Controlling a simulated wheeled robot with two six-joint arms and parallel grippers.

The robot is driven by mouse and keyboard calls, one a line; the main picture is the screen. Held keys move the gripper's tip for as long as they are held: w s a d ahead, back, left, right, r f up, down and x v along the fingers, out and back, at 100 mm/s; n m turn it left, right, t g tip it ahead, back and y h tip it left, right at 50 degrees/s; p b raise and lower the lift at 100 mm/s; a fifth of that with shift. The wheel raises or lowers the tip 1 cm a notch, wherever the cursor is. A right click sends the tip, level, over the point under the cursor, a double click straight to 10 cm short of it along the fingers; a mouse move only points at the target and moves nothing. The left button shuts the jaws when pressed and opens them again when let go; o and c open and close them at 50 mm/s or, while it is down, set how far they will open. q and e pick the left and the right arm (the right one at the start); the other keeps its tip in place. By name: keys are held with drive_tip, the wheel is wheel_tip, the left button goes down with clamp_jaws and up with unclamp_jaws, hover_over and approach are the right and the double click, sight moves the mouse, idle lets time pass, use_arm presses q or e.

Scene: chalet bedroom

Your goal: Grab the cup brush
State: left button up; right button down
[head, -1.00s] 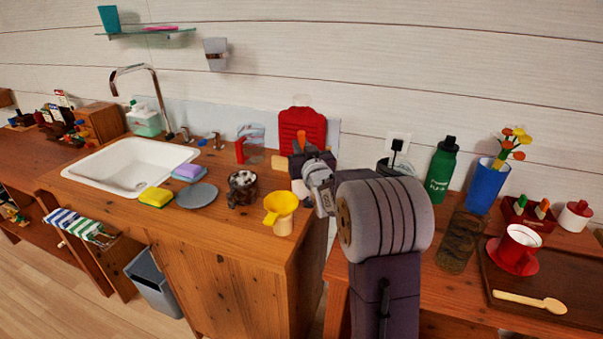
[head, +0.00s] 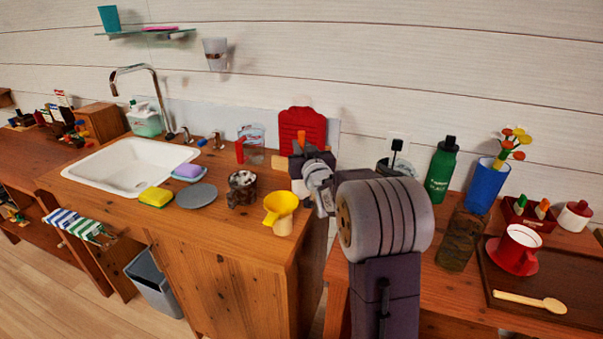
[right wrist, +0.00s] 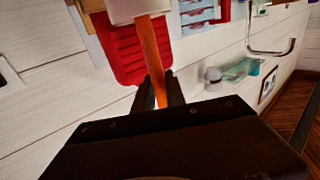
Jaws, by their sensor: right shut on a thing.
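The cup brush has an orange handle (head: 301,139) that stands up above my right gripper (head: 308,158) in the head view. In the right wrist view the orange handle (right wrist: 155,55) runs between the two dark fingers of the right gripper (right wrist: 159,88), which is shut on it. A white part (right wrist: 135,8) sits at the far end of the handle, cut off by the picture's edge. A white part also shows below the gripper in the head view (head: 299,188); I cannot tell whether it touches the counter. My left gripper is not in view.
A red ribbed board (head: 302,124) stands behind the gripper. A green bottle (head: 441,172) and a blue vase (head: 484,188) stand to the right.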

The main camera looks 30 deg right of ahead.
idle(0.4)
wheel_tip(320, 180, up, 28)
drive_tip(key=p, duration=1.3)
